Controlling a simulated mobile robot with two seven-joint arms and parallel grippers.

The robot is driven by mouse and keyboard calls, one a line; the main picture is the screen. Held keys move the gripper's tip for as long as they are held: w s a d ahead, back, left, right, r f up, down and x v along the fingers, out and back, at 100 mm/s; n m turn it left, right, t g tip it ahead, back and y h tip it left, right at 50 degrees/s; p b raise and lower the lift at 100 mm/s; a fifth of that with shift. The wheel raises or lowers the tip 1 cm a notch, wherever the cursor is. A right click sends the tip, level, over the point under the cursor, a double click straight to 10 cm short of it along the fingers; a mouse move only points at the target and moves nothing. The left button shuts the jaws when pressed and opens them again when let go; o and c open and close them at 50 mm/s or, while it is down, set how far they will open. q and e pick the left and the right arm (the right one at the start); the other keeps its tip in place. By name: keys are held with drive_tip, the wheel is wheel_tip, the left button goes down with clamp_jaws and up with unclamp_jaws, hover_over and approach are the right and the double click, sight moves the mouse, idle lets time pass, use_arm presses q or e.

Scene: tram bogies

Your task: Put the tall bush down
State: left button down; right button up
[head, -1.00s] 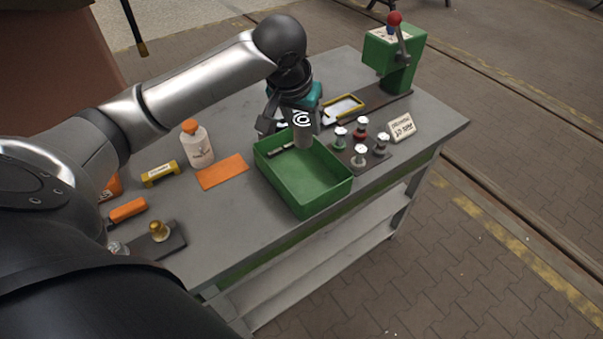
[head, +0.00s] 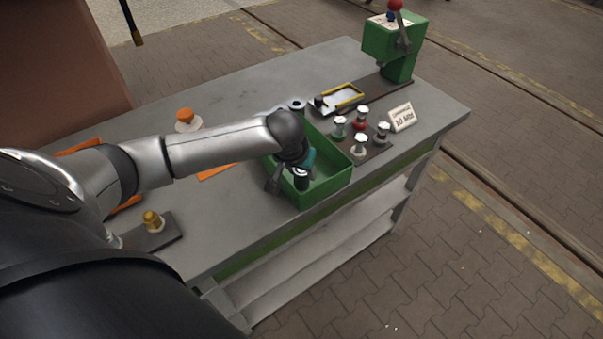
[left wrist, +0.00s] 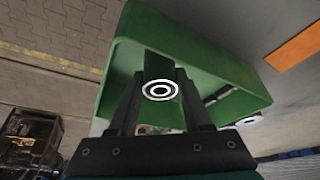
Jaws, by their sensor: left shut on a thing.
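The tall bush (head: 302,183) is a dark grey cylinder with a white ring on its top end. My left gripper (head: 288,186) is shut on it, over the near part of the green tray (head: 335,194). In the left wrist view the ringed end of the bush (left wrist: 160,89) faces the camera between the two fingers (left wrist: 158,105), inside the outline of the tray (left wrist: 195,48). Whether its lower end touches the tray floor is hidden. My right gripper is not in view.
Another ring-topped piece (head: 297,105) stands behind the tray. Several white-topped knobs (head: 360,145) stand right of it, near a sign (head: 402,117). A green lever box (head: 390,48) is at the back. A brass knob (head: 152,220) is at the left. Bare tabletop (head: 225,225) lies in front.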

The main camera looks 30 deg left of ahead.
use_arm(q)
drive_tip(key=shift+f, duration=0.35)
drive_tip(key=shift+f, duration=0.15)
drive_tip(key=shift+c, duration=1.7)
unclamp_jaws()
drive_tip(key=p+v, duration=0.2)
drive_tip(key=v, duration=1)
